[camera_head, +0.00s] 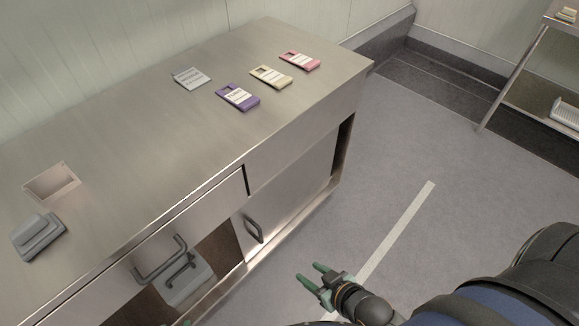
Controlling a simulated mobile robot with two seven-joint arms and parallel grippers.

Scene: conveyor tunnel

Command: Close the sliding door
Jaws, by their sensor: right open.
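The steel sliding door (290,190) is on the front of the steel cabinet, with a dark upright bar handle (253,229) near its left edge. To its left the cabinet is open, and a grey case (187,283) shows inside. A dark gap (343,150) also shows at the door's right end. My right gripper (312,276) is in front of the cabinet, over the floor, to the lower right of the handle. Its green fingers are apart and empty, and it does not touch the door.
The steel worktop (150,130) holds purple (238,97), yellow (270,77), pink (299,60) and grey (191,78) cards or cases. A drawer handle (160,260) juts from the front at left. The floor to the right is clear up to a steel rack (515,78).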

